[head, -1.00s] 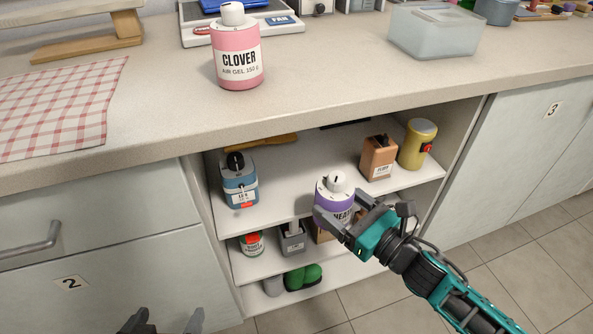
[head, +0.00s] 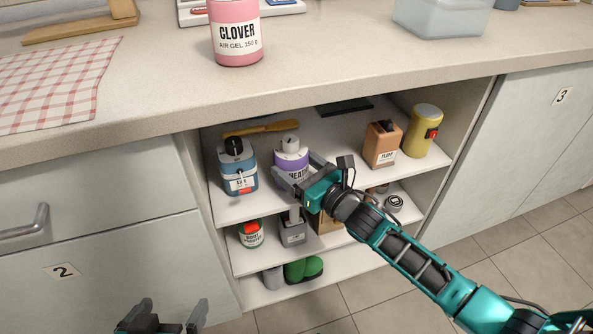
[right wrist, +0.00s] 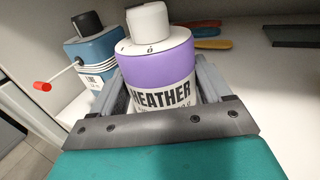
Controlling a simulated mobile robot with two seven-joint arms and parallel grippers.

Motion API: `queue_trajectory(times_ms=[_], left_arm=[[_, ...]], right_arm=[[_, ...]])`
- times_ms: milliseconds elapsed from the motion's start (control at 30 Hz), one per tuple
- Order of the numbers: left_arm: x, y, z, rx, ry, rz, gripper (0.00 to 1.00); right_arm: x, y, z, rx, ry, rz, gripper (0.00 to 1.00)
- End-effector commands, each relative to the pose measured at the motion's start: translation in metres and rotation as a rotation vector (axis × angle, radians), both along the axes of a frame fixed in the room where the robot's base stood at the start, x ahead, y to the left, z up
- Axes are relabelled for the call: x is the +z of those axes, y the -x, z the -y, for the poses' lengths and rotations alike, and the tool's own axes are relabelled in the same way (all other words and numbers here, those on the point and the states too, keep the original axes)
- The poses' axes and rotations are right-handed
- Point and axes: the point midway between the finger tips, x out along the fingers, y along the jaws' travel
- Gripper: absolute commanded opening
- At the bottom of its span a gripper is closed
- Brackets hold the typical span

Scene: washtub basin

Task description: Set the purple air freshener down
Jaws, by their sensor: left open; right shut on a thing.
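The purple air freshener (head: 291,162), labelled HEATHER with a white cap, is upright at the upper shelf (head: 338,178) of the open cabinet. My right gripper (head: 296,183) is shut on it from the front. In the right wrist view the air freshener (right wrist: 160,68) sits between the two fingers (right wrist: 160,95). Its base is hidden, so I cannot tell whether it touches the shelf. My left gripper (head: 163,318) is open and empty at the bottom edge of the head view, in front of the cabinet.
A brown box (head: 382,146) and a yellow canister (head: 422,131) stand to the right. A wooden-coloured utensil (head: 260,128) lies behind. A pink Clover tub (head: 236,30) stands on the counter.

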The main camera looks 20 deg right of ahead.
Motion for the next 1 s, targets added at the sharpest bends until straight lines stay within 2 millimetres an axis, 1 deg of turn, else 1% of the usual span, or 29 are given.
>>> queue_trajectory(times_ms=[233,367,400,633,833,967,1000], left_arm=[[0.0054,-0.0021,0.0018,-0.002,0.005,0.011,1.0],[0.0024,-0.0024,0.0018,-0.003,0.006,0.012,1.0],[0.0026,-0.0025,0.0019,-0.003,0.006,0.012,1.0],[0.0036,-0.0028,0.0016,-0.002,0.005,0.012,1.0],[0.0037,-0.003,0.001,-0.001,0.005,0.012,1.0],[0.0081,-0.0032,0.0002,0.001,0.004,0.012,1.0],[0.0075,-0.0033,-0.0001,0.002,0.004,0.013,1.0]], right_arm=[[0.0003,-0.0002,0.0,0.0,-0.001,0.004,0.32],[-0.004,-0.0001,0.0001,0.0,-0.002,0.004,0.32],[-0.0053,0.0001,0.0002,-0.001,-0.001,0.0,0.79],[-0.0042,0.0002,0.0002,0.0,0.0,0.001,1.0],[-0.0039,0.0002,0.0002,0.0,0.0,0.001,1.0],[0.0017,0.0006,0.0005,0.0,0.0,0.001,1.0],[-0.0008,0.005,0.0023,0.0,0.001,0.0,1.0]])
